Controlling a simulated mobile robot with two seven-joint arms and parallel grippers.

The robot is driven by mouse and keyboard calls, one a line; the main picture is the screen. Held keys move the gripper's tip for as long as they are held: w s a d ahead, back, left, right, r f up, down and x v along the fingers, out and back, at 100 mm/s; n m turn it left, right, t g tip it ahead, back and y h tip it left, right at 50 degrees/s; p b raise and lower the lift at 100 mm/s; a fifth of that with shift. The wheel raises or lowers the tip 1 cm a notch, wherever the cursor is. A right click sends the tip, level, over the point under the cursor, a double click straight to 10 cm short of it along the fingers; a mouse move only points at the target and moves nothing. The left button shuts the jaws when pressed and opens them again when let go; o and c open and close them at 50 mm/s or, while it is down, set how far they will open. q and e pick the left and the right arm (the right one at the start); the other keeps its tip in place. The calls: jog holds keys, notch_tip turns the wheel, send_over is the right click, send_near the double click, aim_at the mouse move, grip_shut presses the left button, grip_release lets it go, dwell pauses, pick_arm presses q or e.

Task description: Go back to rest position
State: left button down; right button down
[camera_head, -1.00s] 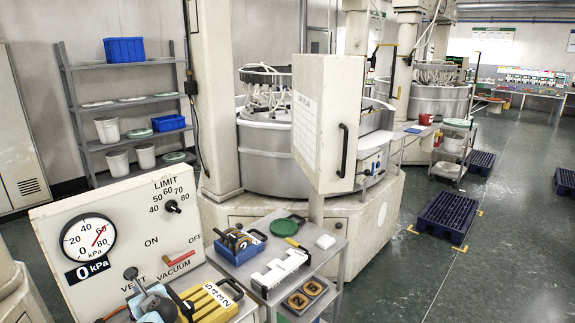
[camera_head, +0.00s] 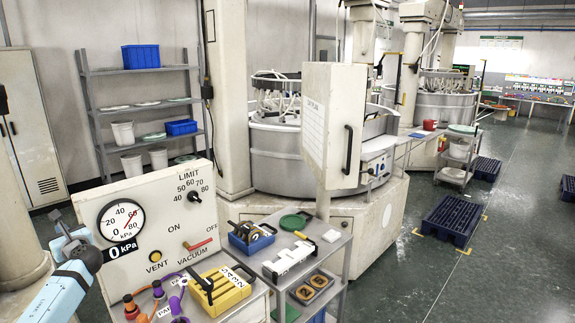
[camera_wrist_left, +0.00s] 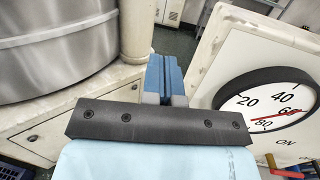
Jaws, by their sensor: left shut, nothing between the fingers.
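My left gripper (camera_head: 62,229) is at the left edge of the vacuum panel (camera_head: 152,214) in the head view, pointing up, clear of the knobs and lever. In the left wrist view its blue fingers (camera_wrist_left: 163,75) are together with nothing between them. The panel's round gauge (camera_head: 121,220) stands right of the gripper and also shows in the wrist view (camera_wrist_left: 270,112). My right gripper is in neither view.
A yellow block with a black handle (camera_head: 219,288) and orange and purple fittings (camera_head: 158,290) lie before the panel. A grey cart (camera_head: 331,259) with tools stands to its right. A pale column stands behind my left arm. Open floor (camera_head: 510,240) lies at right.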

pick_arm(q)
jog(key=s+a+r+n+y, duration=0.1)
jog(key=s+a+r, duration=0.1)
jog(key=a+r, duration=0.3)
jog(key=s+a+r+y, duration=0.2)
jog(key=r, duration=0.5)
jog(key=w+d+f+n+t+h, duration=0.5)
jog(key=w+d+n+t+h, duration=0.4)
jog(key=n+h, duration=0.75)
jog(key=s+d+f+n+g+h, duration=0.1)
jog(key=s+d+f, duration=0.4)
jog(key=d+f, duration=0.35)
jog(key=s+d+f+g+h, duration=0.15)
jog(key=s+d+f, duration=0.25)
jog(key=d+f, duration=0.45)
jog(key=s+d+f+n+g, duration=0.1)
jog(key=s+d+f+g, duration=0.1)
jog(key=s+d+f, duration=0.6)
jog(key=s+d+f+g+h, duration=0.1)
jog(key=s+d+f, duration=0.3)
jog(key=s, duration=0.5)
jog(key=s+d+f+n+g+h, duration=0.1)
jog(key=s+d+f, duration=0.4)
jog(key=s+d, duration=0.3)
jog(key=s+d+f+n+g+h, duration=0.1)
jog(key=s+d+f, duration=0.4)
jog(key=s, duration=0.5)
jog(key=shift+s+d, duration=0.4)
jog(key=shift+d, duration=0.45)
